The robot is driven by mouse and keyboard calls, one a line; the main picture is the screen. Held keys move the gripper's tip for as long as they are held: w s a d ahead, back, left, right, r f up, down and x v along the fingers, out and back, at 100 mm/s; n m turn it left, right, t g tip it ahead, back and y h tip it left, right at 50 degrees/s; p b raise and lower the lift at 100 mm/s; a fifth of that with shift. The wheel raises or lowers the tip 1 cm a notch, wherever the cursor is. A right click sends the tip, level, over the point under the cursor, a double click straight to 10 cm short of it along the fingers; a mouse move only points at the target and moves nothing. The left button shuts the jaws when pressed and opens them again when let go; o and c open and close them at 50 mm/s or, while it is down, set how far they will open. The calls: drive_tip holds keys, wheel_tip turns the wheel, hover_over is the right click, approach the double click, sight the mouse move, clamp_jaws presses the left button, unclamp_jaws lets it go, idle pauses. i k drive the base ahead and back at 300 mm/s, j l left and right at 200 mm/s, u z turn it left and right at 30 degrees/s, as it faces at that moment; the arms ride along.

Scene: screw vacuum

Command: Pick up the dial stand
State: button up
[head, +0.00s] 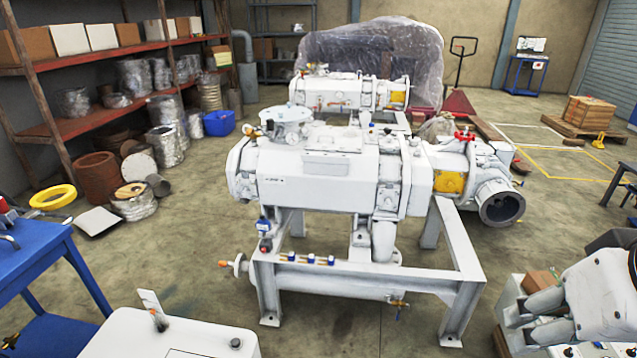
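I cannot make out a dial stand for certain in the head view. My gripper (528,315) is at the lower right, at the end of my white arm, with its fingers pointing left. It is over or in front of a cluttered pale surface with a brown box (541,283) on it. The fingers overlap pale items there, so I cannot tell how far apart they are or whether anything is between them.
A large white screw vacuum pump (315,180) stands on a grey steel frame (430,278) in the middle. A blue table (38,262) is at the left and a white cabinet (185,335) at the bottom. Shelves (100,60) line the left wall. Floor shows around the frame.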

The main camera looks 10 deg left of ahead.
sight(264, 226)
drive_tip(key=i, duration=0.55)
drive_tip(key=i+l+u, duration=0.1)
drive_tip(key=i, duration=0.45)
drive_tip(key=i+l+u, duration=0.1)
drive_tip(key=i, duration=0.4)
drive_tip(key=i+l+u, duration=0.1)
drive_tip(key=u, duration=0.35)
drive_tip(key=i+l+u, duration=0.2)
drive_tip(key=u, duration=0.2)
drive_tip(key=i+l+u, duration=0.2)
drive_tip(key=u, duration=0.25)
drive_tip(key=i+l+u, duration=0.2)
drive_tip(key=u, duration=0.2)
drive_tip(key=i+l+u, duration=0.1)
drive_tip(key=l+u, duration=0.35)
